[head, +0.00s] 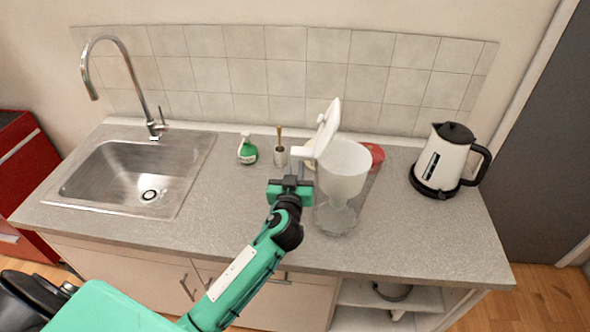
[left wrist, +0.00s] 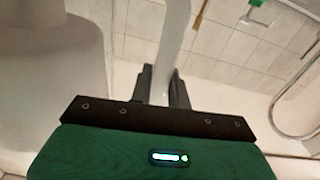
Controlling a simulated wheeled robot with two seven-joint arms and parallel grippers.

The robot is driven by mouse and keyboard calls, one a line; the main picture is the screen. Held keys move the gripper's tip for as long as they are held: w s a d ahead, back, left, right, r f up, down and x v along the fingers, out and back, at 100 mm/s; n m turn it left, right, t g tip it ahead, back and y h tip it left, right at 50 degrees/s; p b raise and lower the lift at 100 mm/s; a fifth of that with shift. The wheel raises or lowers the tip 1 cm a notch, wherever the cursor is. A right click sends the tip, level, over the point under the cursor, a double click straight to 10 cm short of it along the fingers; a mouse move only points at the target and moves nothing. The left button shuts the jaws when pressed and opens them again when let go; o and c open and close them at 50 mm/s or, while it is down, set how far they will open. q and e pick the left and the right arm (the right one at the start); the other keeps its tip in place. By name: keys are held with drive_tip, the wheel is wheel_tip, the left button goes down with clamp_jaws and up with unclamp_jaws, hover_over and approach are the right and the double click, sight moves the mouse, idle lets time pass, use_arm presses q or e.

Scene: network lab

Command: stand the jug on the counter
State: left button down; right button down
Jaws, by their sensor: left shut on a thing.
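The jug (head: 343,178) has a white funnel-shaped insert, a clear lower body and a white lid tilted up. It looks upright over the counter (head: 235,215), right of its middle; I cannot tell whether its base touches. My left gripper (head: 291,179) is at the jug's left side, shut on its white handle. In the left wrist view the fingers (left wrist: 162,88) close around the white handle strip, and the jug's pale body (left wrist: 55,85) fills the left side. The gripper hides part of the handle. My right gripper is not in view.
A white-and-black kettle (head: 446,158) stands to the right. A green bottle (head: 247,150) and a brush holder (head: 280,156) stand behind, left of the jug. The sink (head: 130,172) is left. Counter between sink and jug is clear.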

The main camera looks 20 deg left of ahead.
use_arm(q)
drive_tip(key=shift+r, duration=0.1)
drive_tip(key=c, duration=1.3)
unclamp_jaws()
drive_tip(key=shift+s, duration=0.1)
drive_tip(key=b+v, duration=0.4)
drive_tip(key=v, duration=0.8)
